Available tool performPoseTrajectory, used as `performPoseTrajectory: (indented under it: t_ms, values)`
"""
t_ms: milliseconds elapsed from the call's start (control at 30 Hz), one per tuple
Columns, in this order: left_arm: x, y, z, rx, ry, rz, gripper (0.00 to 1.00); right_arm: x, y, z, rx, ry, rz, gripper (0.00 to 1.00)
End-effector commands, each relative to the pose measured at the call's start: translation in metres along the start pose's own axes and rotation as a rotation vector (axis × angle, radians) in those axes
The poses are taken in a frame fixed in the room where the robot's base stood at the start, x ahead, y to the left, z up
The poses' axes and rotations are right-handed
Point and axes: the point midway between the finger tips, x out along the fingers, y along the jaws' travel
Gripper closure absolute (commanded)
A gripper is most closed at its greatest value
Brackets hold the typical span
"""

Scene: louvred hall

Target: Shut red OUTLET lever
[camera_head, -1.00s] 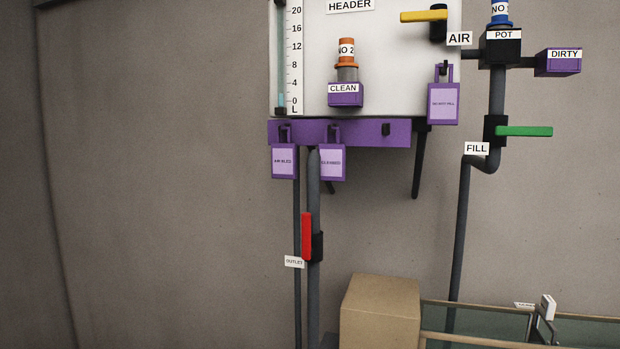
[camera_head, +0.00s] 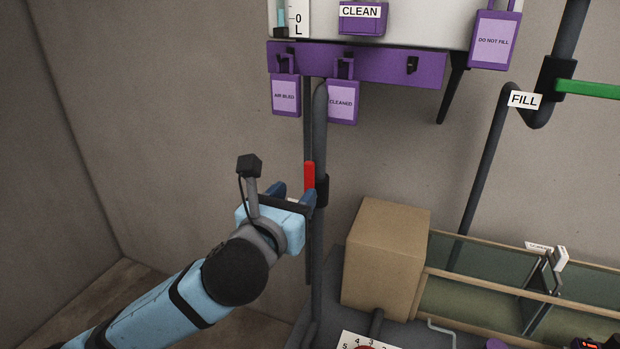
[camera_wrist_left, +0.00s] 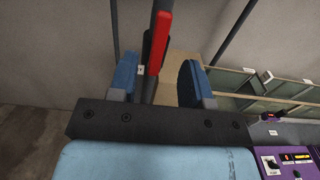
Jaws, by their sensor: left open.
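The red OUTLET lever (camera_head: 309,176) stands upright, in line with the dark vertical pipe (camera_head: 320,130) below the purple rail. Its lower part is hidden by my gripper in the head view. My left gripper (camera_head: 294,195) is open at the lever's lower part. In the left wrist view the red lever (camera_wrist_left: 160,42) rises between the two blue fingers of my gripper (camera_wrist_left: 158,80), nearer the left finger. I cannot tell whether either finger touches it. The OUTLET label is mostly hidden. My right gripper is not in view.
A cardboard box (camera_head: 384,258) stands right of the pipe, close to the lever. A purple rail (camera_head: 375,62) with hanging purple tags is above. A green FILL lever (camera_head: 588,89) is at the far right. Wall left of the pipe is clear.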

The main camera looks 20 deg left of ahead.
Motion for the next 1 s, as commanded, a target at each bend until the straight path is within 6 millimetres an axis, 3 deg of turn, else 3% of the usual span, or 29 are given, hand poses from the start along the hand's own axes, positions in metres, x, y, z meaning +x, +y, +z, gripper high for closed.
performPoseTrajectory:
  t_ms: [333, 900, 933, 1000]
  values:
    - [0.050, 0.000, -0.003, -0.003, -0.002, 0.000, 0.55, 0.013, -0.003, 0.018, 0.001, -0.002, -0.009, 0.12]
    - [0.056, 0.000, 0.000, -0.002, 0.000, -0.001, 0.55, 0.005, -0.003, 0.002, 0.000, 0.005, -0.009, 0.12]
    - [0.056, 0.000, 0.000, -0.002, 0.000, -0.001, 0.58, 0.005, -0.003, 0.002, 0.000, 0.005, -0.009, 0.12]
    - [0.056, 0.000, 0.000, -0.002, 0.000, -0.001, 0.74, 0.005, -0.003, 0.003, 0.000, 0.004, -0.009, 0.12]
